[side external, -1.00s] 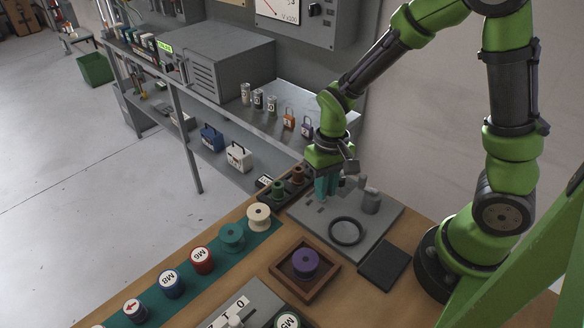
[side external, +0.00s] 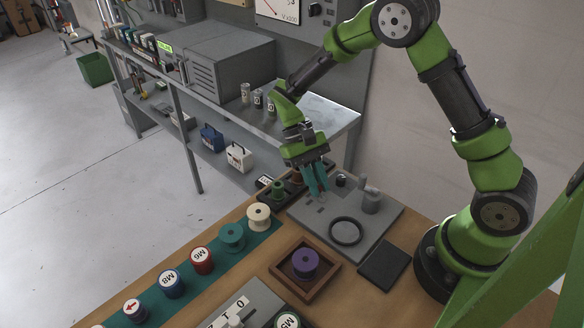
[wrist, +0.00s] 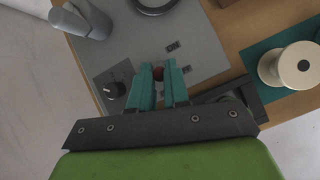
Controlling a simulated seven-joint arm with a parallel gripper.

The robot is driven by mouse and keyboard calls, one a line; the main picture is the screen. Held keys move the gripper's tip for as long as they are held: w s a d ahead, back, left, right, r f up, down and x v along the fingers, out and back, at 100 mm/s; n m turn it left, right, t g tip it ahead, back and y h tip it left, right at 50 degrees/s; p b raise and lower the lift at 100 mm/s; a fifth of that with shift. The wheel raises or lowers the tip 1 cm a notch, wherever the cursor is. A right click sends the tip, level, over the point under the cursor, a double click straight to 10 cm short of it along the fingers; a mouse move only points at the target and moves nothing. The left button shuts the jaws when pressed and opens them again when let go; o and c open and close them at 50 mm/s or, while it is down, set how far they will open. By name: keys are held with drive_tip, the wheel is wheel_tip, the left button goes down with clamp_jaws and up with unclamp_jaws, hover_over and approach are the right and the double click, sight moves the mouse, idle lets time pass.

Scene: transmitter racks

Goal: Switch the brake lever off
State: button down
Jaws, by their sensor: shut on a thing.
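The brake lever shows in the wrist view as a small dark red knob (wrist: 158,73) between my fingertips. The rest of the lever is hidden by the fingers. My gripper (wrist: 158,70) has teal fingers shut on this knob. In the side view my gripper (side external: 318,192) is tilted, its fingertips low over the back left part of a grey plate (side external: 385,232); the lever cannot be made out there.
The plate also carries a black dial (wrist: 115,90), a grey cylinder fitting (side external: 371,202) and a black ring (side external: 346,232). A wooden tray (side external: 328,282) with a purple spool (side external: 305,262) and a cream spool (side external: 259,215) stand nearby. A metal shelf (side external: 325,115) rises behind.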

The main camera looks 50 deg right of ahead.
idle(0.4)
drive_tip(key=c, duration=1.1)
unclamp_jaws()
drive_tip(key=shift+w+r, duration=0.1)
drive_tip(key=v, duration=1.6)
drive_tip(key=shift+w+r, duration=0.15)
drive_tip(key=shift+r, duration=0.15)
drive_tip(key=shift+d, duration=0.15)
drive_tip(key=s+r+t, duration=0.3)
drive_tip(key=s+t, duration=0.4)
drive_tip(key=s, duration=0.2)
drive_tip(key=s+r+t+y, duration=0.1)
drive_tip(key=s+r+t, duration=0.3)
drive_tip(key=s+t, duration=0.3)
drive_tip(key=s, duration=0.3)
drive_tip(key=shift+a+r, duration=0.3)
